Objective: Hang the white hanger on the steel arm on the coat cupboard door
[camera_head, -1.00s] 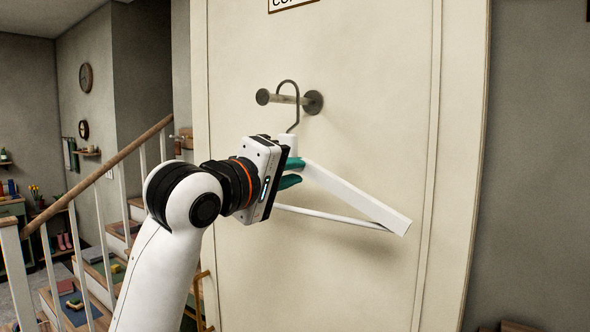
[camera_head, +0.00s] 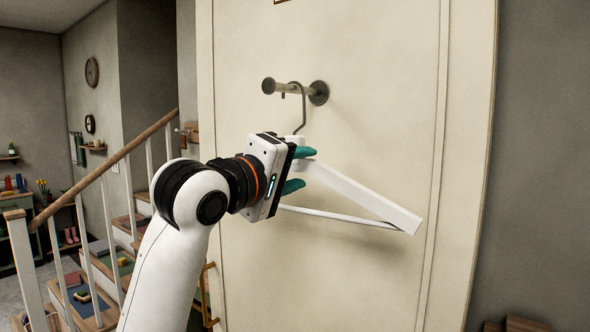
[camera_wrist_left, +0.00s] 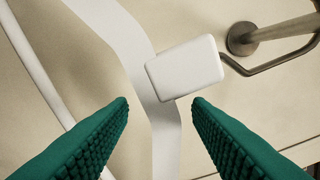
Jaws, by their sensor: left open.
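The white hanger (camera_head: 362,192) hangs in front of the cream cupboard door (camera_head: 380,110), its grey hook (camera_head: 304,112) over the steel arm (camera_head: 288,88). In the head view my left gripper (camera_head: 306,170) is at the hanger's neck with its teal fingers spread apart. In the left wrist view the open fingers (camera_wrist_left: 160,102) stand either side of the hanger's white neck block (camera_wrist_left: 185,68), with gaps showing. The steel arm (camera_wrist_left: 285,28) shows there at the upper right. The hanger's left part is hidden behind my gripper in the head view. My right gripper is not in view.
A staircase with a wooden handrail (camera_head: 110,160) and white balusters is at the left. Small items lie on its steps. A grey wall (camera_head: 540,150) is right of the door. The door's face around the hanger is otherwise clear.

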